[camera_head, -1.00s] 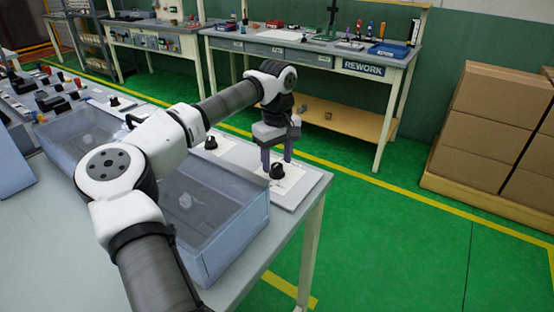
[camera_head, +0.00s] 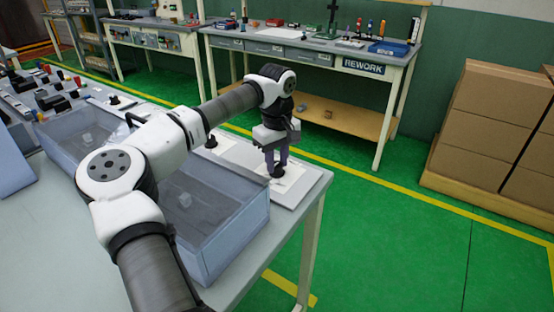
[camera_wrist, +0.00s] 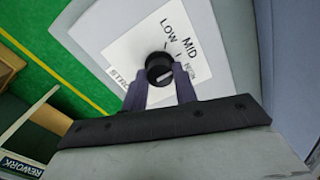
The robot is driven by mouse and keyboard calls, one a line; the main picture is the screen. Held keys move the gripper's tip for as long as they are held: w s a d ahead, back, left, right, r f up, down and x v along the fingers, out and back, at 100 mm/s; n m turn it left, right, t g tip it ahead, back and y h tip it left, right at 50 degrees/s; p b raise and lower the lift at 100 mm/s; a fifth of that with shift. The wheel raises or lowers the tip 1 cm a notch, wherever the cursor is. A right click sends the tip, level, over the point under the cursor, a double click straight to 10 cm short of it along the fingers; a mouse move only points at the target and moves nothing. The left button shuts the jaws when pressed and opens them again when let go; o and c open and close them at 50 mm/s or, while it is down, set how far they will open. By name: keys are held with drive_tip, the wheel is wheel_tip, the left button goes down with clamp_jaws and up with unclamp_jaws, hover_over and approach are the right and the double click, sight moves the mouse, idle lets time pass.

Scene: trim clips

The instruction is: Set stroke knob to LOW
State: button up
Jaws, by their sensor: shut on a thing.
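The stroke knob (camera_wrist: 159,67) is a round black knob on a white card (camera_wrist: 130,45) printed LOW, MID and a third word I read only in part. It also shows in the head view (camera_head: 277,172) at the right end of the bench. My gripper (camera_wrist: 160,82) points down at the panel and is shut on the knob, one purple-grey finger on each side. A faint light mark shows on the knob's face, but I cannot tell surely which word it points to. The STROKE lettering is partly hidden by a finger.
Another black knob (camera_head: 211,142) sits on a panel to the left, and a third (camera_head: 114,100) farther along. A clear grey-blue bin (camera_head: 225,235) stands in front of the panels. The rework bench (camera_head: 362,66) and stacked cartons (camera_head: 490,120) stand beyond a green floor.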

sight(277, 163)
drive_tip(key=n, duration=0.8)
drive_tip(key=shift+n, duration=0.3)
drive_tip(key=shift+r, duration=0.1)
idle(0.5)
drive_tip(key=o, duration=1)
drive_tip(key=shift+c, duration=0.2)
wheel_tip(277, 163, up, 14)
drive_tip(key=b, duration=0.1)
